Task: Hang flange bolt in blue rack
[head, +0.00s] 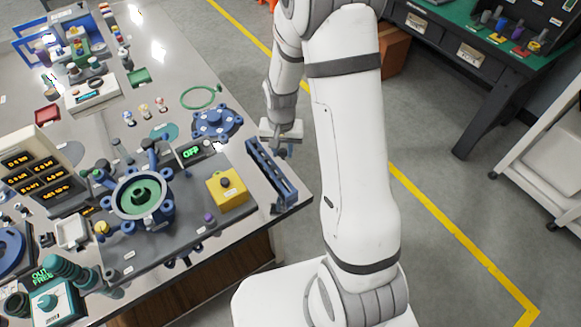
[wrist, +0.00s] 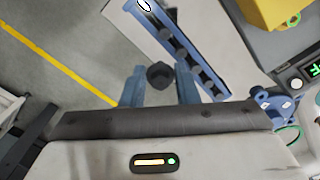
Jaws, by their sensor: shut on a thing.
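A dark flange bolt (wrist: 160,75) shows head-on in the wrist view, with its hex head between the two blue fingers of my gripper (wrist: 160,88). My gripper is shut on it. The blue rack (wrist: 204,74) is a long bar with a row of dark slots, just right of the bolt in the wrist view. In the head view the rack (head: 271,174) lies along the table's right edge. My gripper (head: 284,148) is at the rack's far end there. The bolt is too small to make out in the head view, and I cannot tell its height over the rack.
The round test fixture (head: 138,196) is farther left. Open floor lies right of the table edge.

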